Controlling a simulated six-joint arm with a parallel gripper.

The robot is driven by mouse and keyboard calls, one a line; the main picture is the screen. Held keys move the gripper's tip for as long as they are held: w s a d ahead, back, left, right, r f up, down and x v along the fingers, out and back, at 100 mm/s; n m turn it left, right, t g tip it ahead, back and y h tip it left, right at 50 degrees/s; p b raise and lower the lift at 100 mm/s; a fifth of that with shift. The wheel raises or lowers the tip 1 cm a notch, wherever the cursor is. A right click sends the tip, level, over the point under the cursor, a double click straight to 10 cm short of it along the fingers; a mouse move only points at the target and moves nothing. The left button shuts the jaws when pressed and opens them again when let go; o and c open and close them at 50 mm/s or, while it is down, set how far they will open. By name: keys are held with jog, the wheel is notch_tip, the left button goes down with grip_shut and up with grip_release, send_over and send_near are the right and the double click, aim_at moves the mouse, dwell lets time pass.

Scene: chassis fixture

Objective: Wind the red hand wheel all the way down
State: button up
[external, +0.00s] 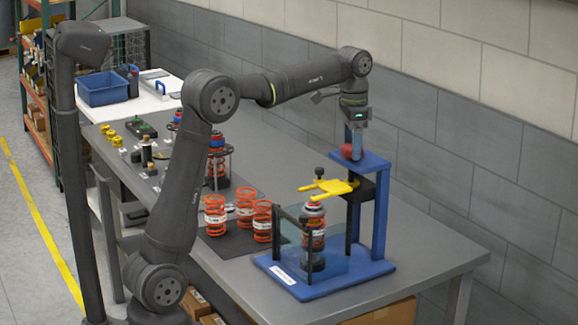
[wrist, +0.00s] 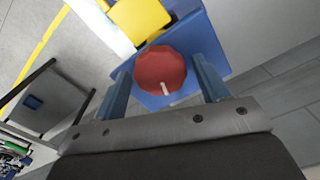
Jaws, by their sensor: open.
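The red hand wheel (external: 349,152) sits on top of the blue fixture frame (external: 382,215). In the wrist view the wheel (wrist: 160,70) is a red faceted disc with a small pale peg at its lower edge. My gripper (external: 355,140) points down over the wheel. In the wrist view its two blue fingers (wrist: 165,72) stand apart, one on each side of the wheel, with a gap visible around it. A yellow fork (external: 328,188) juts left from the frame, above an orange spring unit (external: 314,222) behind a clear guard (external: 325,262).
Several orange springs (external: 215,215) stand on a dark mat to the left of the fixture. A blue bin (external: 103,88) sits on the white table at the back left. The grey bench top (external: 430,255) is clear to the right of the fixture. A wall runs behind.

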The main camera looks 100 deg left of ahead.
jog(key=n, duration=0.4)
jog(key=shift+n, duration=0.4)
jog(key=n, duration=0.9)
jog(key=shift+n, duration=0.4)
jog(key=n, duration=0.4)
jog(key=shift+n, duration=0.3)
jog(key=n, duration=0.4)
jog(key=shift+n, duration=0.4)
jog(key=n, duration=1)
jog(key=shift+n, duration=2.5)
